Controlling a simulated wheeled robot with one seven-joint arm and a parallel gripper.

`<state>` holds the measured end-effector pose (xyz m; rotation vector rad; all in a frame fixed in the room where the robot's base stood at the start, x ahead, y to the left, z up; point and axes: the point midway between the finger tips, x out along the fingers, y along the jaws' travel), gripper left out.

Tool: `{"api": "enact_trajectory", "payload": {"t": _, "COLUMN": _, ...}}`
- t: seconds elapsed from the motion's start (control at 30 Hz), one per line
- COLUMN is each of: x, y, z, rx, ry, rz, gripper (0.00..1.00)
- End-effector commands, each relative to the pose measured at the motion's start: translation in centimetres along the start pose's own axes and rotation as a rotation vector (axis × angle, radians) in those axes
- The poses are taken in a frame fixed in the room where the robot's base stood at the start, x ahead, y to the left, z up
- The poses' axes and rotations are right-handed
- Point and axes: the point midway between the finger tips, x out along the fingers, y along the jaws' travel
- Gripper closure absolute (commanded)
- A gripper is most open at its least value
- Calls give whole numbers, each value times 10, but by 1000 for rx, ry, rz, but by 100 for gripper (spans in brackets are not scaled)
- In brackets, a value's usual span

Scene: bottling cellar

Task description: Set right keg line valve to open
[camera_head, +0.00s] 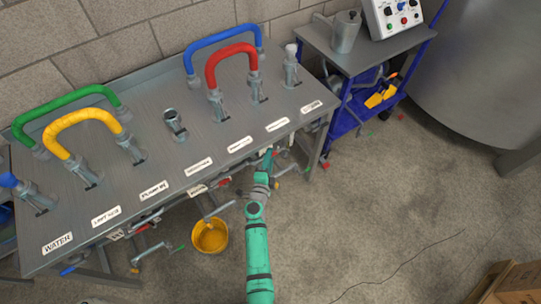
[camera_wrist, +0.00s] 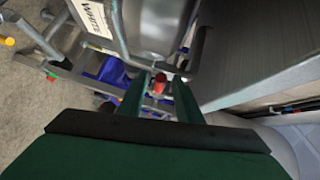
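The grey bench (camera_head: 185,110) carries a row of white labels along its front edge. WATER (camera_head: 57,243) is readable; most others are too small, so I cannot tell which one marks the right keg line. Valves with coloured-tipped handles sit under the front edge, partly hidden by it. My gripper (camera_head: 269,158) is at the bench's front edge, below the right-hand labels. In the wrist view my gripper's two dark green fingers (camera_wrist: 158,103) stand apart. A red-tipped piece (camera_wrist: 158,84) shows between them; I cannot tell whether they touch it, nor the valve's position.
Green (camera_head: 65,107), yellow (camera_head: 85,120), blue (camera_head: 222,38) and red (camera_head: 230,55) hoses loop above the bench. A yellow bucket (camera_head: 209,236) stands on the floor beneath the front edge. A blue-framed cart (camera_head: 345,122) and a large tank (camera_head: 480,70) are at right. The right floor is mostly clear.

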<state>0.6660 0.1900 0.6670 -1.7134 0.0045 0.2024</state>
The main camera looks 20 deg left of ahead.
Motion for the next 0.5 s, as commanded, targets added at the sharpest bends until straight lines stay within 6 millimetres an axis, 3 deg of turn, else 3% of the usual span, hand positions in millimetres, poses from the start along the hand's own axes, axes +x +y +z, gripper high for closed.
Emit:
{"api": "enact_trajectory", "payload": {"t": 0.2, "x": 16, "y": 1, "z": 0, "rx": 0, "ry": 1, "rz": 1, "gripper": 68}}
{"api": "enact_trajectory", "payload": {"t": 0.5, "x": 18, "y": 0, "z": 0, "rx": 0, "ry": 1, "rz": 0, "gripper": 68}}
